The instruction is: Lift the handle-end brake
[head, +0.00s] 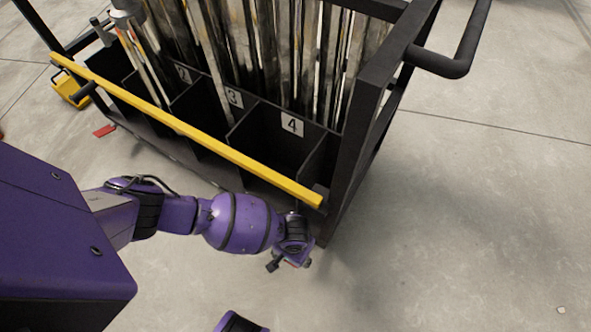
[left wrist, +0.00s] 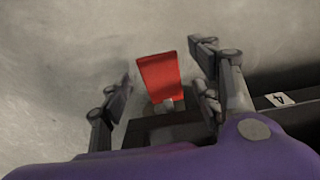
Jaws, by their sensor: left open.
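The handle-end brake, a red pedal (left wrist: 158,78), shows in the left wrist view beyond the cart's dark lower edge. It appears between the spread fingers of my left gripper (left wrist: 160,66), and I see no contact. In the head view my left gripper (head: 289,262) is low beside the cart's near right corner, below the end of the yellow bar (head: 205,140); it is open. The brake is hidden there. The black cart (head: 372,95) has its push handle (head: 450,66) at the right. My right gripper is not in view.
The cart holds long metal poles (head: 340,60) in numbered compartments. A red piece (head: 105,130) shows low at the cart's far left end, near a yellow object (head: 71,88) on the floor.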

